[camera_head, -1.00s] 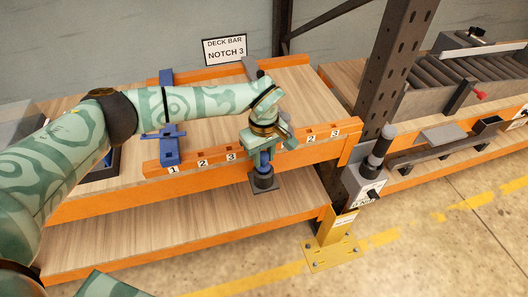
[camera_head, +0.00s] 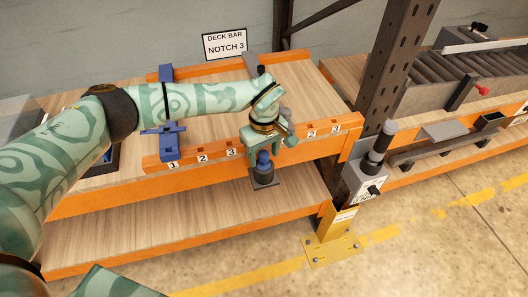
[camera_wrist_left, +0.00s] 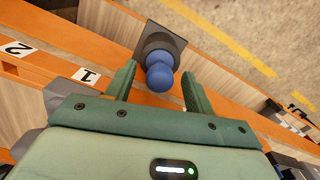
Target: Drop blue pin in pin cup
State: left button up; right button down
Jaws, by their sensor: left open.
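The blue pin (camera_head: 263,158) stands in the dark pin cup (camera_head: 264,177), its rounded blue top showing above the rim. The cup sits on a small square plate in front of the orange front beam. In the left wrist view the blue pin (camera_wrist_left: 159,75) shows between the spread fingers, with the cup (camera_wrist_left: 160,43) beyond it. My left gripper (camera_head: 262,148) is open just above the pin, pointing down, with gaps to the pin on both sides. The pin's lower part is hidden in the cup. My right gripper is not in view.
The orange front beam (camera_head: 195,165) with numbered notches runs behind the cup. A blue bar (camera_head: 170,146) lies across the deck to the left. A dark upright post (camera_head: 392,70) and a grey box (camera_head: 364,180) stand to the right. The lower wooden shelf (camera_head: 180,225) is clear.

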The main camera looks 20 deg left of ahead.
pick_arm(q)
notch_tip(320, 180, up, 16)
jog(key=p, duration=0.2)
jog(key=shift+r+p, duration=0.15)
jog(key=shift+p, duration=0.25)
